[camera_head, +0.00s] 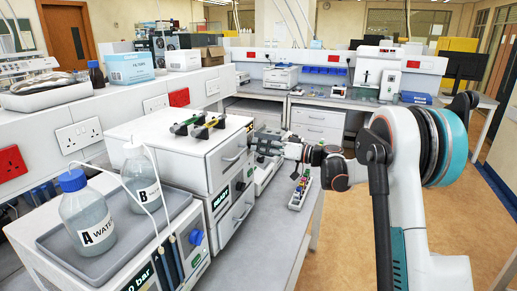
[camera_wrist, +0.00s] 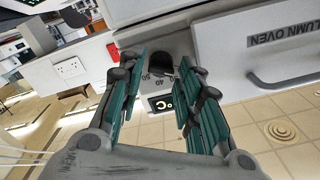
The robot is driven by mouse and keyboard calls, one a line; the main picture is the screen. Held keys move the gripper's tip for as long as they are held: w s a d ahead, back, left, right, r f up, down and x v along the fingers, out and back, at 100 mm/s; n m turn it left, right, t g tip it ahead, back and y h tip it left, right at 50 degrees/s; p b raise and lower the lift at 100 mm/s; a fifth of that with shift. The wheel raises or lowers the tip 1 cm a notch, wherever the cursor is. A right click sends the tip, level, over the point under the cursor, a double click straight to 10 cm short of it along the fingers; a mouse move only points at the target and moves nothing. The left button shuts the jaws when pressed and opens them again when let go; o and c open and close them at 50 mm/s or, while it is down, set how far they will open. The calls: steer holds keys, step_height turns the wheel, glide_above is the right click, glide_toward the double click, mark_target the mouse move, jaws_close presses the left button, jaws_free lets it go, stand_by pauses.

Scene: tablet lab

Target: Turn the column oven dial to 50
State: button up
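The column oven (camera_wrist: 275,45) shows in the wrist view with its name printed beside a grey handle, and in the head view it is a white front with a handle (camera_head: 232,158). Its dark dial (camera_wrist: 160,64) shows between my fingertips, with scale numbers that look like 40 and 50 below it. The dial's pointer setting cannot be read. My gripper (camera_wrist: 161,72) is open, one teal-padded finger on each side of the dial. I cannot tell whether a finger touches it. In the head view my gripper (camera_head: 268,143) is at the oven's right side, hiding the dial.
A small dark display (camera_wrist: 162,103) is below the dial. Bottles A (camera_head: 88,222) and B (camera_head: 141,183) stand in a grey tray (camera_head: 120,240) on the instrument at left. A small rack of coloured vials (camera_head: 299,192) is on the bench. Floor at right is clear.

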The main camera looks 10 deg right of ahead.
steer(key=shift+w+a, duration=0.4)
steer(key=shift+a, duration=0.15)
jaws_close()
steer(key=shift+m, duration=0.4)
steer(key=m, duration=2.3)
steer(key=shift+f, duration=0.3)
